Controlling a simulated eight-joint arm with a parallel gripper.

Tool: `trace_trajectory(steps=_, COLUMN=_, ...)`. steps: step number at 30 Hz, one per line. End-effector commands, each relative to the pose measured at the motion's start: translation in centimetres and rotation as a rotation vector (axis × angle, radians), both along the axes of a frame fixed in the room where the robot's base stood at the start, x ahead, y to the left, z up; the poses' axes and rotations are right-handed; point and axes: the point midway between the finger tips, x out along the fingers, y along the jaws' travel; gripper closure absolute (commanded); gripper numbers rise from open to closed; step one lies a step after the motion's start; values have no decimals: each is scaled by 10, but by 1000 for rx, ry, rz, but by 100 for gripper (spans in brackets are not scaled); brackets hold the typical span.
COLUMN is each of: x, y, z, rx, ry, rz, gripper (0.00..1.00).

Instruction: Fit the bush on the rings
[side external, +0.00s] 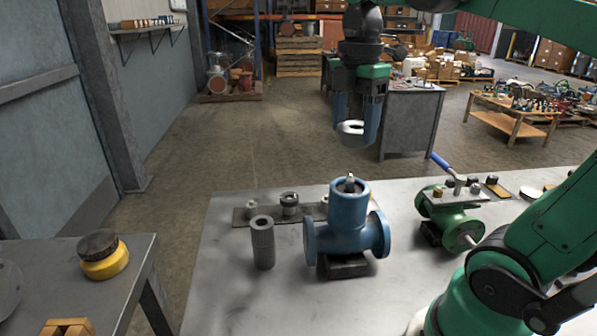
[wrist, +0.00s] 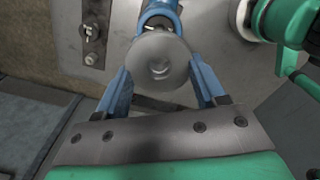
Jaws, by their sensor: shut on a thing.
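My gripper (side external: 353,132) hangs above the blue valve body (side external: 348,222), its blue fingers shut on a pale, round, ring-like piece that looks like the bush (side external: 350,128). In the wrist view the bush (wrist: 160,62) is a grey disc with a central recess, between the fingertips. A clear gap separates it from the valve body below. The valve body stands upright, with a thin stem (side external: 350,178) showing at its top. The rings cannot be made out; the inside of the valve top is hidden. In the wrist view the bush covers part of the valve body (wrist: 158,14).
A grey hollow cylinder (side external: 262,242) stands left of the valve. Behind is a dark strip (side external: 270,214) with small metal parts, including a nut-like one (side external: 289,200). A green valve (side external: 448,215) with a blue-handled lever (side external: 441,161) stands right. The table's front left is clear.

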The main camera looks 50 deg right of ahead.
Motion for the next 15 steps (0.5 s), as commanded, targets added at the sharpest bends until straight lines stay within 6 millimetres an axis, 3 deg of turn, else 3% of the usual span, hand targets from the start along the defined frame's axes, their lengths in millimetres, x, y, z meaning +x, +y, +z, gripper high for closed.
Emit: trace_trajectory(steps=15, x=1, y=0, z=-36, rx=0, ry=0, rz=1, gripper=98)
